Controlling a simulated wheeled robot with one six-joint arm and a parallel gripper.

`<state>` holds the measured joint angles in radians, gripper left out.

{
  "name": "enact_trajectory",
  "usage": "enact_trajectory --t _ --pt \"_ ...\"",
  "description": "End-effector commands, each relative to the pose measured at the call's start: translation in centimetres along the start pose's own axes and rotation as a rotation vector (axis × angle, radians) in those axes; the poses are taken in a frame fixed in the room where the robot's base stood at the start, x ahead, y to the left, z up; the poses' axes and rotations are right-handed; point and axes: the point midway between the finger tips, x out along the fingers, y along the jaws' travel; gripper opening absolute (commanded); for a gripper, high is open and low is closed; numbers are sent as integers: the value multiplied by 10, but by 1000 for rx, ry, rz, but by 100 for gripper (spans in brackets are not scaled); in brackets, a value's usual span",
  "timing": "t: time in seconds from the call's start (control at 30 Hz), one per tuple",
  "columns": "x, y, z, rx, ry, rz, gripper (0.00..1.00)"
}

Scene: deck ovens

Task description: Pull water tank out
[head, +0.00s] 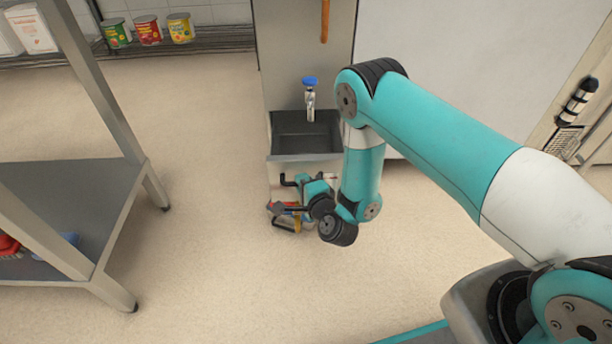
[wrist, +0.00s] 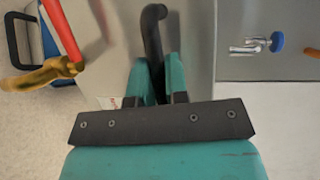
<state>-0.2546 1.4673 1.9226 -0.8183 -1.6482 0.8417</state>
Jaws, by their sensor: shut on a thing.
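The water tank appears as a pale steel front (wrist: 196,55) below the sink, with a curved black handle (wrist: 153,28) standing out from it. The handle also shows in the head view (head: 288,181), low on the steel unit. My gripper (wrist: 162,78) has its teal fingers on either side of the handle and is shut on it. In the head view my gripper (head: 302,184) is low in front of the unit, with my wrist hiding part of the tank. Most of the tank's body is out of sight.
A steel basin (head: 305,143) with a blue-topped tap (head: 310,95) is above the handle. A red object with a brass-coloured end (wrist: 45,73) and a blue thing with a black handle lie close by. A steel rack (head: 75,190) stands left; floor between is clear.

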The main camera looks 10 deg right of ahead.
Motion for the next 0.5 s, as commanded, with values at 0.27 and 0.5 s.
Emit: enact_trajectory --t 0.27,0.5 --pt "0 0 4 2 -13 1 0" --pt "0 -1 1 3 -7 0 24"
